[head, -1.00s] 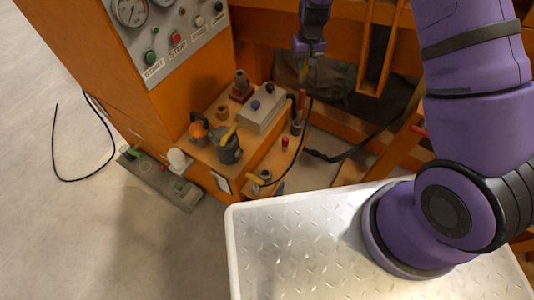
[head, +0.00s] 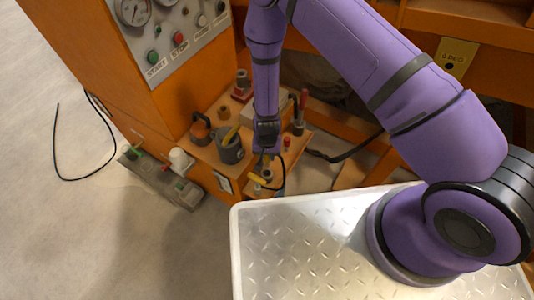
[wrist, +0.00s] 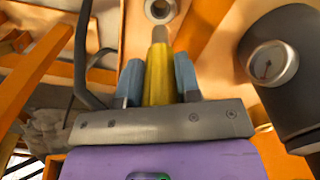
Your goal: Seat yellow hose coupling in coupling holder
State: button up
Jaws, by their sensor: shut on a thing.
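In the wrist view, my gripper (wrist: 158,88) is shut on the yellow hose coupling (wrist: 158,75), one blue-grey finger on each side. In the head view, my gripper (head: 266,152) points down over the near right end of the orange bench. The fingers and the held coupling are too small there to make out well.
A dark cylinder with a gauge (wrist: 275,62) stands close on the right in the wrist view. In the head view, a grey pot (head: 231,150), a grey box (head: 262,108) and a red-topped post (head: 302,105) stand nearby. A silver tread plate (head: 300,240) lies in front.

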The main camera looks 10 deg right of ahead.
aim_at(267, 162)
dwell(0.3)
jog(key=shift+f, duration=2.85)
jog(key=shift+f, duration=2.8)
jog(key=o, duration=1.1)
notch_tip(267, 162, up, 11)
jog(key=shift+f, duration=0.1)
